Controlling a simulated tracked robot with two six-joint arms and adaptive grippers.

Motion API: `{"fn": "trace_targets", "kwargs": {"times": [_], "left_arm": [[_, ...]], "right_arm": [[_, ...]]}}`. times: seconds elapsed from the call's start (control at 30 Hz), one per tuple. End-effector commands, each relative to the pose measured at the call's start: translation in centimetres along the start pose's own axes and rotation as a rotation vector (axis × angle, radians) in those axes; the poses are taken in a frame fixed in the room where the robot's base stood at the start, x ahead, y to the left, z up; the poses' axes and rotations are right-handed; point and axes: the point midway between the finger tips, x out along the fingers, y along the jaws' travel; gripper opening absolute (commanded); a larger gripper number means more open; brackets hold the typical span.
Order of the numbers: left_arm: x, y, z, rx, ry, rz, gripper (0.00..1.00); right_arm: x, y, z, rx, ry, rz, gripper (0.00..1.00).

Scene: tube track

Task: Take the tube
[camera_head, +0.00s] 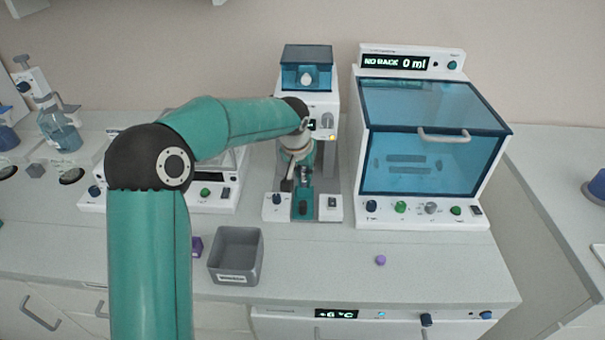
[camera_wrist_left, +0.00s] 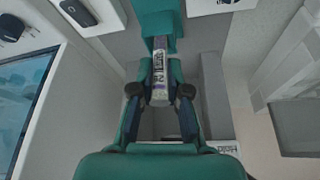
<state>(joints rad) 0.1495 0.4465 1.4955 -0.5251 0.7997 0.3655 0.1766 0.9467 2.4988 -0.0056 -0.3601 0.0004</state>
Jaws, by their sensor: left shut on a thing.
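The tube (camera_wrist_left: 160,78), with a printed pale label, sits between the fingers of my left gripper (camera_wrist_left: 160,97) in the left wrist view. The gripper is shut on it. In the head view my left gripper (camera_head: 303,172) is in front of the white machine with a blue top (camera_head: 307,78), just above a teal piece (camera_head: 303,208) between two white control blocks. The tube is too small and covered to make out clearly there. In the wrist view its far end meets or overlaps a teal part (camera_wrist_left: 158,25); I cannot tell whether they touch. My right gripper is not in view.
A white cabinet with a blue window (camera_head: 430,160) stands to the right. A flask (camera_head: 60,130) stands at the left.

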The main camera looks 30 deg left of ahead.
Motion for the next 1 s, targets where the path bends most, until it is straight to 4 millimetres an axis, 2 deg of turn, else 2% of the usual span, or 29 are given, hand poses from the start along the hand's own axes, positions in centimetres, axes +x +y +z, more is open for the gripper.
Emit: {"fn": "trace_targets", "kwargs": {"times": [0.17, 0.37, 0.47, 0.8, 1.0], "left_arm": [[-1.1, 0.0, -0.5, -0.001, 0.003, 0.0, 0.0], [-3.8, 0.1, -1.7, -0.001, 0.007, 0.001, 0.0], [-5.8, 0.1, -2.5, 0.0, 0.008, 0.002, 0.0], [-14.4, 0.1, -6.1, -0.001, 0.006, 0.001, 0.0], [-17.3, 0.1, -7.3, 0.001, 0.003, 0.001, 0.0]], "right_arm": [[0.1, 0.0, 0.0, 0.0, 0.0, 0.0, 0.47], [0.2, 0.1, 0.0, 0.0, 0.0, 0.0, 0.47], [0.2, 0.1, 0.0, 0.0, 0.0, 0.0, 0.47], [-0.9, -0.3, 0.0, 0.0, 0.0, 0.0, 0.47], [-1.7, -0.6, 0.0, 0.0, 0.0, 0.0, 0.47]]}}
